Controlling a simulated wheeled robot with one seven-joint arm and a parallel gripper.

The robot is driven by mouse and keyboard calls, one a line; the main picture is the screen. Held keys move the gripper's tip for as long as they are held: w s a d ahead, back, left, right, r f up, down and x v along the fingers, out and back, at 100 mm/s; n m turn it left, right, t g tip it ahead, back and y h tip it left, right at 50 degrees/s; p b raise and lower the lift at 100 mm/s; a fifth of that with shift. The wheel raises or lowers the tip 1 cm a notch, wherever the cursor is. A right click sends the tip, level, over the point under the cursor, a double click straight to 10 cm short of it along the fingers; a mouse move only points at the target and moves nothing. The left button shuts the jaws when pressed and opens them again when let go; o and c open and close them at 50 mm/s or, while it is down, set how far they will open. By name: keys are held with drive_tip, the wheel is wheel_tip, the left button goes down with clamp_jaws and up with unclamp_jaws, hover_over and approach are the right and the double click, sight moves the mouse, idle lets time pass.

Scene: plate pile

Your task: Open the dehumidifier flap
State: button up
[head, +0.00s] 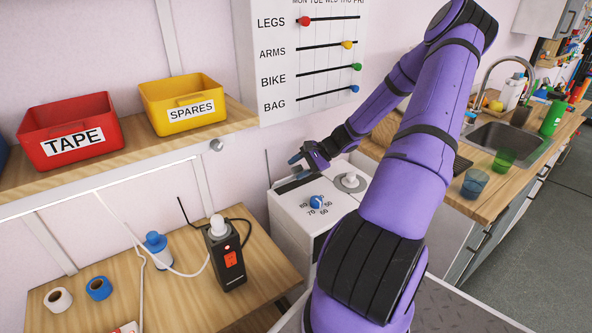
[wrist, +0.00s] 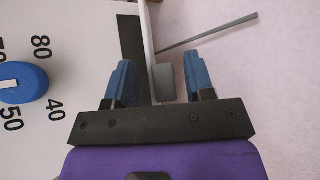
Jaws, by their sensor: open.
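The dehumidifier (head: 290,225) is a white box with a blue dial (head: 316,202) on its top. The dial also shows at the left of the wrist view (wrist: 22,82). My gripper (head: 297,164) is over the box's back left part, with blue fingers. In the wrist view my gripper (wrist: 162,82) is open, with a small grey tab (wrist: 164,82) between the fingers, apart from the right one. A thin white edge (wrist: 147,40), which looks like the flap, runs beside a dark strip (wrist: 130,38). I cannot tell how far the flap is open or whether the left finger touches it.
A thin grey rod (wrist: 208,33) slants near the right finger. A shelf with a red TAPE bin (head: 72,130) and a yellow SPARES bin (head: 185,103) is at the left. A wooden table (head: 190,300) stands below it. A wall chart (head: 312,50) hangs behind.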

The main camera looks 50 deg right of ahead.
drive_tip(key=v, duration=0.9)
drive_tip(key=shift+s+d+r, duration=0.2)
drive_tip(key=shift+r, duration=0.1)
